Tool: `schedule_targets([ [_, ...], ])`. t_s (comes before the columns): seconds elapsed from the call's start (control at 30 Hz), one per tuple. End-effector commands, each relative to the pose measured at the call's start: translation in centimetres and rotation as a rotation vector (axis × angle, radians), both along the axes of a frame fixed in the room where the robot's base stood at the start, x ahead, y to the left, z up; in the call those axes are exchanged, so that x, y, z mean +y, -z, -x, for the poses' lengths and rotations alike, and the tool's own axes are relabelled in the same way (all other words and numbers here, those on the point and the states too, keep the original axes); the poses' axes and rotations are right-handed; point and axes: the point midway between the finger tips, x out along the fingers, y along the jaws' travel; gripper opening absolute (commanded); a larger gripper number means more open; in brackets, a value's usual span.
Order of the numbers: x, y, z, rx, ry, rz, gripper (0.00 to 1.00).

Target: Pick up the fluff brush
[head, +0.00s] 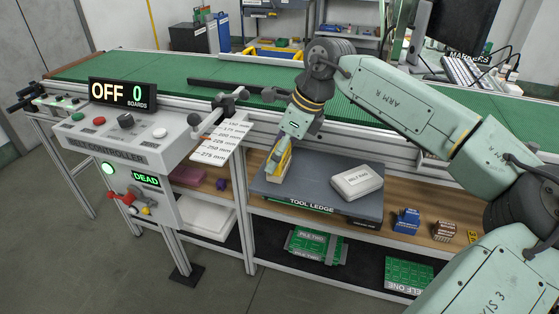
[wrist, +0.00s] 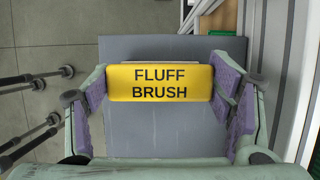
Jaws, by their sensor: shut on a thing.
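The fluff brush (wrist: 160,83) is a yellow block with its name in black letters. In the wrist view it spans the gap between the purple-padded fingers of my gripper (wrist: 162,92), which is shut on it. In the head view the brush (head: 280,166) shows yellow with a pale edge, at the left part of the grey tool ledge (head: 300,192). My gripper (head: 281,148) points down at it from above. I cannot tell whether the brush touches the ledge or is slightly above it.
A white box (head: 357,181) lies on the ledge to the right of the brush. A belt controller (head: 125,140) stands at the left, with a white measuring plate (head: 222,142) near my gripper. Blue (head: 407,221) and brown (head: 443,231) blocks sit on the wooden shelf. The green belt (head: 170,70) runs behind.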

Motion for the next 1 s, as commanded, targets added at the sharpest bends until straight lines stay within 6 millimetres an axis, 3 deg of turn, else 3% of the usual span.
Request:
schedule_targets([
  [0.37,0.0,-0.5,0.0,-0.002,-0.001,-0.001,0.46],
  [0.63,0.0,-3.6,-0.1,-0.002,0.001,0.000,0.46],
  [1.0,0.6,-4.0,9.3,-0.003,-0.001,0.002,0.46],
])
